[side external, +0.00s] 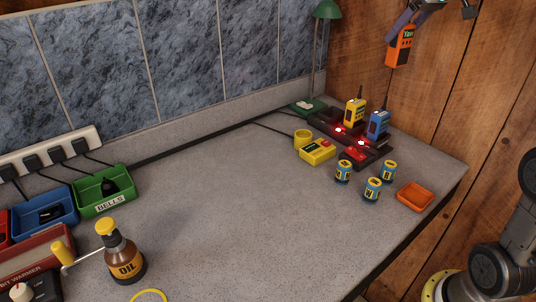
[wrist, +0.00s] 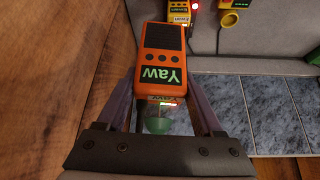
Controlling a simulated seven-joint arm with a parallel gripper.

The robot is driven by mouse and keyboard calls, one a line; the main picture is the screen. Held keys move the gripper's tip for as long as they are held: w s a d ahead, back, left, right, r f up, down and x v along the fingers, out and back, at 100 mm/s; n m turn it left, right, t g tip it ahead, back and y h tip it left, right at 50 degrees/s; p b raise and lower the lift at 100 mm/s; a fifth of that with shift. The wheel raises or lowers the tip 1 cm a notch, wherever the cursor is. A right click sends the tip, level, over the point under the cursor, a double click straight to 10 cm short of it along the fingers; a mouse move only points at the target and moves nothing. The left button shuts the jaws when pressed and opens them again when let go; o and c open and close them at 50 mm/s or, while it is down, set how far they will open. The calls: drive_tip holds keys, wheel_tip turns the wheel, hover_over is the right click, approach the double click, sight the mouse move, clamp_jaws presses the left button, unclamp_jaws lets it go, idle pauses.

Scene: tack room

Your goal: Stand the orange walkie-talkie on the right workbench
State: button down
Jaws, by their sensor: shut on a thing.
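The orange walkie-talkie (side external: 400,47), with a dark speaker grille and a green "Yaw" label, hangs in the air at the upper right of the side view, above bench height. It also fills the middle of the wrist view (wrist: 162,40), its label upside down. My gripper (side external: 412,18) is shut on its antenna end, with a finger on each side in the wrist view (wrist: 163,95). The grey speckled workbench (side external: 230,215) is below; I cannot tell whether it is the right one. Its back right corner holds a dark charger rack (side external: 320,122).
A yellow walkie-talkie (side external: 354,112) and a blue one (side external: 377,125) stand in the rack. Several batteries (side external: 372,189), an orange tray (side external: 415,197) and a yellow box (side external: 317,151) are nearby. A green lamp (side external: 327,10) rises behind. The bench's middle is clear.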

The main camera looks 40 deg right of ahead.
drive_tip(key=s+a+f+m+h, duration=0.15)
drive_tip(key=s+a, duration=0.25)
drive_tip(key=s, duration=0.5)
drive_tip(key=s+a+f+m, duration=0.1)
drive_tip(key=s+a+f, duration=0.15)
drive_tip(key=s, duration=0.55)
drive_tip(key=s+a+f+m, duration=0.1)
drive_tip(key=s+a, duration=0.4)
drive_tip(key=s, duration=0.4)
drive_tip(key=shift+g, duration=0.3)
drive_tip(key=shift+d+r+x, duration=0.15)
drive_tip(key=shift+d+x, duration=0.65)
drive_tip(key=shift+x, duration=2.95)
drive_tip(key=shift+d+r+x, duration=0.15)
drive_tip(key=shift+d+x, duration=0.6)
drive_tip(key=shift+x, duration=3.05)
drive_tip(key=shift+d+r+x, duration=0.15)
drive_tip(key=shift+d+x, duration=0.65)
drive_tip(key=shift+x, duration=2.95)
drive_tip(key=shift+s+f, duration=0.15)
